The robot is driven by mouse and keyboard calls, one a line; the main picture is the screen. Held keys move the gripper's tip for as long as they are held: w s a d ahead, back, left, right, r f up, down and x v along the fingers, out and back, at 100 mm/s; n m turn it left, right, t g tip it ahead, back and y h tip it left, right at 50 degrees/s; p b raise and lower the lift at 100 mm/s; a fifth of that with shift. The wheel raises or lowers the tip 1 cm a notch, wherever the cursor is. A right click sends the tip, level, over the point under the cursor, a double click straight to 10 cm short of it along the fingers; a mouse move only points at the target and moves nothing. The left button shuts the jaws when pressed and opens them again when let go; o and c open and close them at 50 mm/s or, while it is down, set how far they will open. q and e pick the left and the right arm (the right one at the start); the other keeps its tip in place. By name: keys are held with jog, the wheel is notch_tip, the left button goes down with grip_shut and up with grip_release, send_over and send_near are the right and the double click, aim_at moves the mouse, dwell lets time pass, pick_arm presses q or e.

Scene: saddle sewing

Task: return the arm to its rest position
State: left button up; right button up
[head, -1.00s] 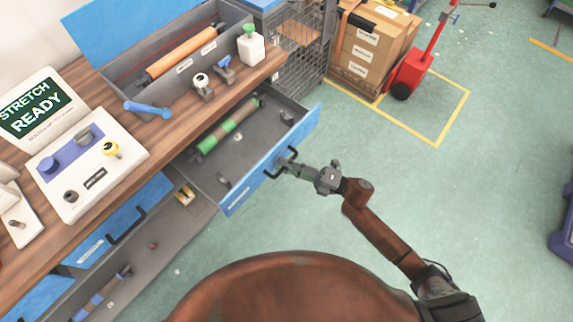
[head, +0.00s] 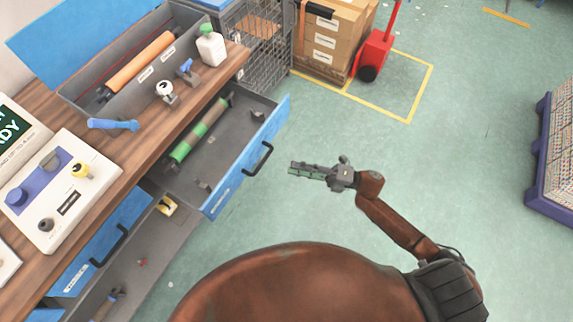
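My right arm comes in from the lower right, and its gripper (head: 297,169) points left over the bare floor. It is apart from the black handle (head: 258,159) of the upper drawer, just to the right of it. Nothing shows held in it, but the fingers overlap from this angle, so I cannot tell whether they are open or shut. The blue-fronted upper drawer (head: 228,181) stands pulled out and holds a green-and-tan roller (head: 199,131) and small dark parts. My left gripper is not in view.
A wooden bench (head: 112,182) with an open blue-lidded toolbox (head: 97,105) and a control panel (head: 50,222) lies at left. A lower drawer (head: 158,240) is also open. Boxes (head: 331,42), a red pallet jack (head: 375,50) and a purple-based crate (head: 541,170) stand beyond; the middle floor is clear.

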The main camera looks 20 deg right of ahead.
jog(key=shift+d, duration=0.2)
jog(key=shift+f, duration=0.1)
dwell(0.4)
